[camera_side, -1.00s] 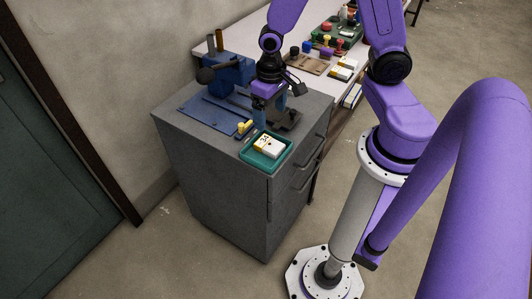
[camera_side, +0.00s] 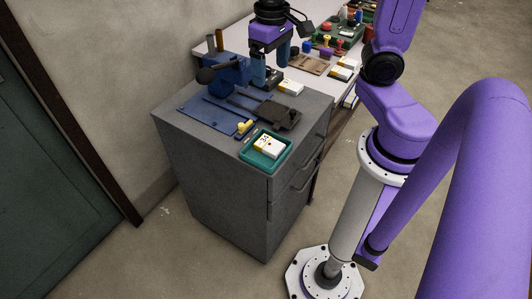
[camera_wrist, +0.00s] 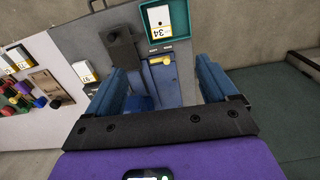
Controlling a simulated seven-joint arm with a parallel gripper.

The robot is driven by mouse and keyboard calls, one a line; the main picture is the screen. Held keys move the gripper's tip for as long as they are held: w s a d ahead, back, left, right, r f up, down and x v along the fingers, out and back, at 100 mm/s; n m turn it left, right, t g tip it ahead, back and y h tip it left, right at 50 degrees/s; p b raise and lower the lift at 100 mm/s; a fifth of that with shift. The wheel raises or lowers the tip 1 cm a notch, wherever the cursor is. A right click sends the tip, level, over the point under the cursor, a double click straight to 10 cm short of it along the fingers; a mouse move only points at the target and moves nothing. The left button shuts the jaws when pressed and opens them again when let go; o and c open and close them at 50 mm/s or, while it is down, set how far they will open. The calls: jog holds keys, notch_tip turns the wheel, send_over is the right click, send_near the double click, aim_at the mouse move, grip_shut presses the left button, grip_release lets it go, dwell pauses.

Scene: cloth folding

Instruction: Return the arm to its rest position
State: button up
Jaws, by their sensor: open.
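My gripper (camera_side: 270,76) hangs above the back of the grey cabinet (camera_side: 205,180), beside the blue press-like device (camera_side: 230,72). Its two blue fingers are apart with nothing between them. In the wrist view my gripper (camera_wrist: 161,78) is also open, with the blue base and a yellow knob (camera_wrist: 160,60) in the gap below. No cloth shows in either view.
A teal tray (camera_side: 248,165) holds a white and yellow block marked 34 (camera_side: 268,147). A dark flat plate (camera_side: 278,112) lies behind it. Another white and yellow block (camera_side: 291,87) is near the cabinet's back edge. A pale table (camera_side: 240,38) behind carries several small coloured items.

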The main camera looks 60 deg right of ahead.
jog(key=shift+r, duration=0.1)
jog(key=s+a+n, duration=0.2)
jog(key=s+n, duration=0.4)
jog(key=s, duration=0.1)
jog(key=s+a+f+n, duration=0.1)
jog(key=s+a+n, duration=0.1)
jog(key=s+n, duration=0.5)
jog(key=shift+s+a+f, duration=0.2)
jog(key=shift+s+a, duration=0.05)
jog(key=shift+s, duration=0.2)
dwell(1.0)
